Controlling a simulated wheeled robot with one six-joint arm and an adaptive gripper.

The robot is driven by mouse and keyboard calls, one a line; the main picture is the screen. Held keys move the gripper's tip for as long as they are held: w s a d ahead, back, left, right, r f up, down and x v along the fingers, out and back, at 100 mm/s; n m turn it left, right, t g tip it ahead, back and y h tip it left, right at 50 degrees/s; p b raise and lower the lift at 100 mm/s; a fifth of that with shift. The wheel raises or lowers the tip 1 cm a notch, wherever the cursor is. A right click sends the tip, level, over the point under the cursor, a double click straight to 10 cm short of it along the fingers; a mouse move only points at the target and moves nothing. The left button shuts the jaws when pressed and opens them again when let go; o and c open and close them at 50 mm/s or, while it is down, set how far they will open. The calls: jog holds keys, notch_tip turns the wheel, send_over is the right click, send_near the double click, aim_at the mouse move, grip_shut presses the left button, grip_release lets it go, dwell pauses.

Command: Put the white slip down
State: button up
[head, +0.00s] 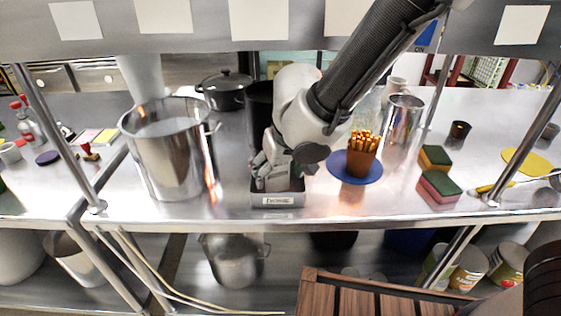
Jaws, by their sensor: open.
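My gripper (271,178) points down into a small grey labelled bin (278,200) at the front edge of the steel counter. Its jaws are open, and its fingertips are partly hidden by the bin's front wall. I cannot make out a white slip between the jaws or in the bin; the gripper and the wall hide most of the inside. The writing on the bin's label is too small to read.
A large steel pot (168,150) stands left of the bin. A terracotta cup of sticks (359,160) on a blue saucer (334,160) stands close right, before a steel canister (403,120). Sponges (438,188) lie further right. Pale cards (258,20) hang on the upper rail.

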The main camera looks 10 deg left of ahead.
jog(key=v, duration=1.2)
jog(key=shift+r, duration=0.1)
